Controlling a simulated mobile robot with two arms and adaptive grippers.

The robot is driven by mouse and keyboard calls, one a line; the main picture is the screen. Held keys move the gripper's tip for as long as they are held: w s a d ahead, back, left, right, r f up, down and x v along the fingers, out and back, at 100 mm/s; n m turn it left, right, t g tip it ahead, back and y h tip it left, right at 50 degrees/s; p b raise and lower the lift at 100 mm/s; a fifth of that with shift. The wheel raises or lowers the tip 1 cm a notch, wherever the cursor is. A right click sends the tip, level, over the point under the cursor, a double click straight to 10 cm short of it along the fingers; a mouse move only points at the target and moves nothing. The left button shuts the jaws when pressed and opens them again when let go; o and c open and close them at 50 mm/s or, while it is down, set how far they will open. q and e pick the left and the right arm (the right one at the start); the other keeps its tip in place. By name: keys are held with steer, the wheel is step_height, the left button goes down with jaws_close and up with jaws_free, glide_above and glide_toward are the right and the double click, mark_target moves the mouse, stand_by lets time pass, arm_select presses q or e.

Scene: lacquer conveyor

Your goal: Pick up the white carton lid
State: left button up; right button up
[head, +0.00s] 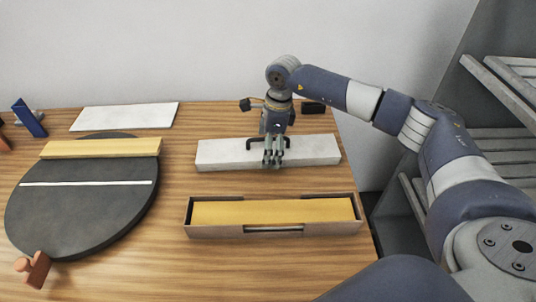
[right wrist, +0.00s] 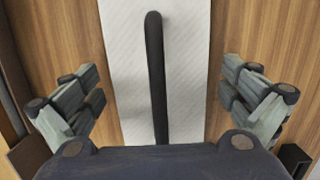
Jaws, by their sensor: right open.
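The white carton lid (head: 318,148) is a long flat slab lying on the wooden table, behind an open carton (head: 205,231). A black bar handle (right wrist: 157,60) stands on the lid's top and runs up the middle of the right wrist view. The lid also shows there as a pale band (right wrist: 190,50). My right gripper (head: 272,163) points down over the middle of the lid. Its fingers are spread, one on each side of the handle, apart from it in the right wrist view. My left gripper is not in view.
The carton holds a yellow block (head: 270,211). A dark round disc (head: 85,215) at left carries a yellow bar (head: 100,148) and a white strip (head: 85,183). A white sheet (head: 125,116) lies behind it. Grey shelves (head: 495,144) stand right of the table.

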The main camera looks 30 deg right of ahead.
steer(key=shift+c, duration=0.8)
steer(key=c, duration=1)
